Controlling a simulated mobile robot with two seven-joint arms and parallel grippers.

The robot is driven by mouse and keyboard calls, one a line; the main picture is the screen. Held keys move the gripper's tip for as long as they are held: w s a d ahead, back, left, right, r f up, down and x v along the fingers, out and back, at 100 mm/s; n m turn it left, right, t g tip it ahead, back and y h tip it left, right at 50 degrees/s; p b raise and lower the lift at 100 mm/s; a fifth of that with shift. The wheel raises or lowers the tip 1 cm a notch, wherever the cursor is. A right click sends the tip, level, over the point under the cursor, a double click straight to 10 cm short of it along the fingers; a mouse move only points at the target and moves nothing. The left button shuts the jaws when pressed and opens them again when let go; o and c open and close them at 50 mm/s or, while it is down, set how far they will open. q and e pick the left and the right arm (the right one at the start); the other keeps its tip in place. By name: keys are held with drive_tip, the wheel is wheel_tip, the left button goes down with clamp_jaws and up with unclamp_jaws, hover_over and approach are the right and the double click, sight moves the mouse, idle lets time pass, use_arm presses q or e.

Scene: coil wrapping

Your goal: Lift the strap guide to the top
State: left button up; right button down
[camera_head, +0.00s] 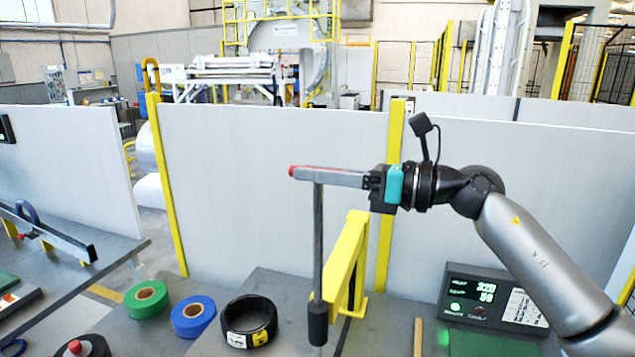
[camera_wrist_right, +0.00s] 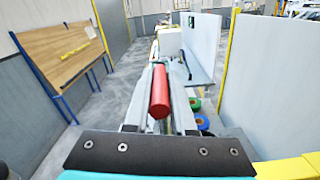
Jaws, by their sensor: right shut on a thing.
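The strap guide shows in the head view as an upright dark rod (camera_head: 318,235) with a thicker black lower end. A red piece (camera_head: 292,171) pokes out past the fingertips at its top. In the right wrist view it is a red cylinder (camera_wrist_right: 159,92) between the two fingers. My right gripper (camera_head: 308,175) reaches in level from the right and is shut on the strap guide's top end. The fingers hide most of the red part. The rod's lower end is in front of the yellow arm's base; I cannot tell whether they touch. My left gripper is not in view.
A yellow angled arm (camera_head: 345,262) stands just right of the rod. Green (camera_head: 146,298), blue (camera_head: 193,317) and black (camera_head: 249,321) rolls lie on the grey table to the left. A display box (camera_head: 485,300) stands at right. Grey panels (camera_head: 270,180) close off the back.

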drive_tip(key=shift+r, duration=0.45)
drive_tip(key=c, duration=1.2)
unclamp_jaws()
drive_tip(key=o, duration=0.4)
drive_tip(key=shift+f, duration=0.15)
drive_tip(key=shift+o, duration=0.2)
drive_tip(key=shift+f, duration=0.1)
drive_tip(key=shift+s+d+f, duration=0.1)
drive_tip(key=shift+d, duration=0.3)
drive_tip(key=b+v, duration=0.5)
drive_tip(key=v, duration=0.9)
drive_tip(key=shift+d+r, duration=0.2)
